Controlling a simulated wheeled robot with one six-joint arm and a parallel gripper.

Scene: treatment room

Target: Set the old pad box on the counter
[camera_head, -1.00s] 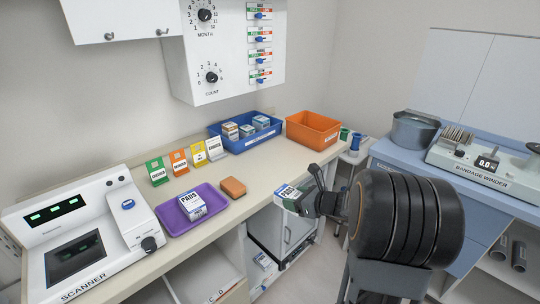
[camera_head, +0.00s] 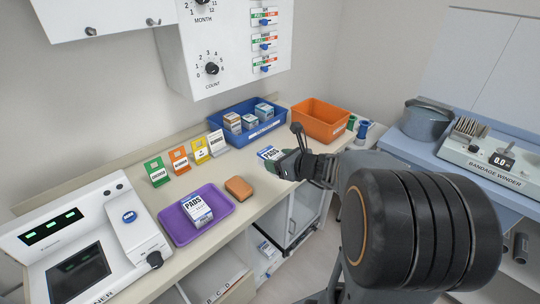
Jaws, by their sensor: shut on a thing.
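A white and blue box labelled PADS (camera_head: 268,153) is held in my gripper (camera_head: 284,162), which is shut on it. The box is over or at the counter (camera_head: 232,168), in front of the blue bin; I cannot tell whether it touches the top. My gripper hides part of it. A second PADS box (camera_head: 197,211) lies tilted in the purple tray (camera_head: 222,205) on the counter. Which of the two is older cannot be read.
A blue bin (camera_head: 246,136) with several boxes and an orange bin (camera_head: 321,120) stand at the back. An orange sponge-like block (camera_head: 238,188) lies left of my gripper. Several coloured cards (camera_head: 180,161) stand along the wall. The scanner (camera_head: 85,250) fills the left end.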

